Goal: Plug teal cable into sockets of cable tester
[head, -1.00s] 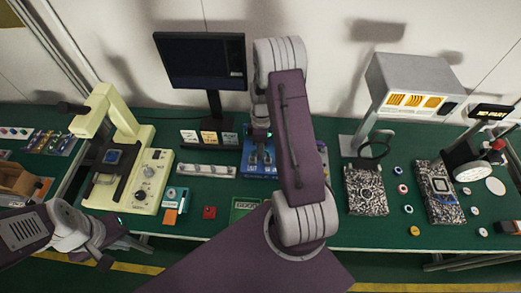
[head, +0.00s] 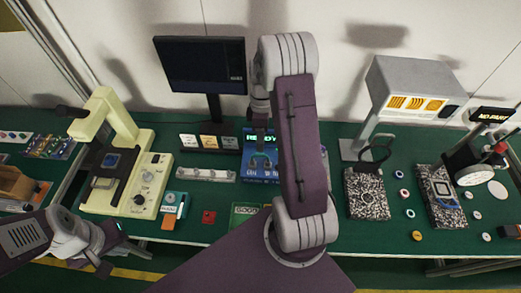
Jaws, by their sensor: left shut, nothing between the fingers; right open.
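The blue cable tester (head: 253,175) stands on the green bench at the middle, its lit green display (head: 257,138) showing partly readable letters. Small grey-blue curved pieces show on its face; I cannot tell whether they are plugs of the teal cable. I cannot make out the teal cable for certain. My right gripper (head: 259,123) is open above the back of the tester, with its arm hiding the tester's right side. My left gripper (head: 116,243) is shut and empty at the bench's front edge on the left, far from the tester.
A cream machine (head: 140,180) stands left, with a teal box (head: 170,205) and a red piece (head: 209,216) nearby. A black monitor (head: 200,65) stands behind a grey strip (head: 206,174). Speckled granite blocks (head: 368,195) and a grey lamp-like device (head: 415,85) occupy the right.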

